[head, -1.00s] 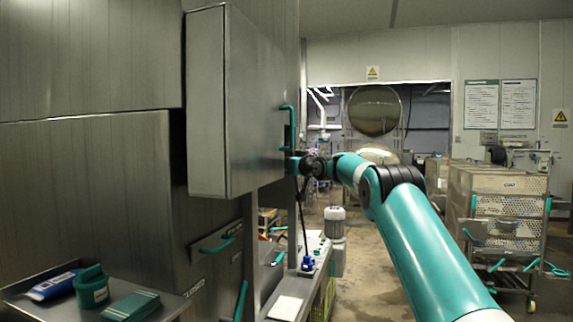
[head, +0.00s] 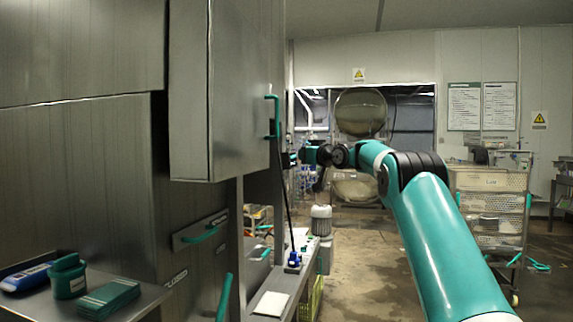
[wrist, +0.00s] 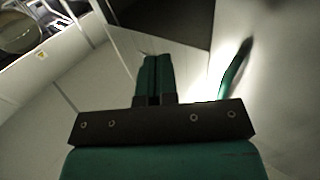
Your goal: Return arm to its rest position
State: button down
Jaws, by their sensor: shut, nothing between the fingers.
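My gripper (wrist: 155,72) shows in the wrist view with its two green fingers together and nothing between them. In the head view my gripper (head: 287,160) is at the end of my outstretched teal arm, close to the right side of a steel cabinet (head: 190,90). A green door handle (head: 273,116) on that cabinet is just above and left of it. A green curved handle (wrist: 236,66) also shows in the wrist view, to the right of the fingers and apart from them.
A steel shelf (head: 150,297) at lower left holds a green cup (head: 67,277), a green block (head: 108,298) and a blue-white packet (head: 27,276). A crate trolley (head: 492,205) stands at right. A narrow bench (head: 271,303) runs below my arm. Floor (head: 365,270) beyond it is open.

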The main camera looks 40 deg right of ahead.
jog(key=shift+s+d+b, duration=0.2)
jog(key=shift+s+d, duration=0.15)
jog(key=shift+s, duration=0.3)
jog(key=shift+s+d+b, duration=0.25)
jog(key=shift+s+d, duration=0.15)
jog(key=shift+s, duration=0.2)
jog(key=shift+s+d+b, duration=0.2)
jog(key=shift+s+d, duration=0.15)
jog(key=shift+s, duration=0.3)
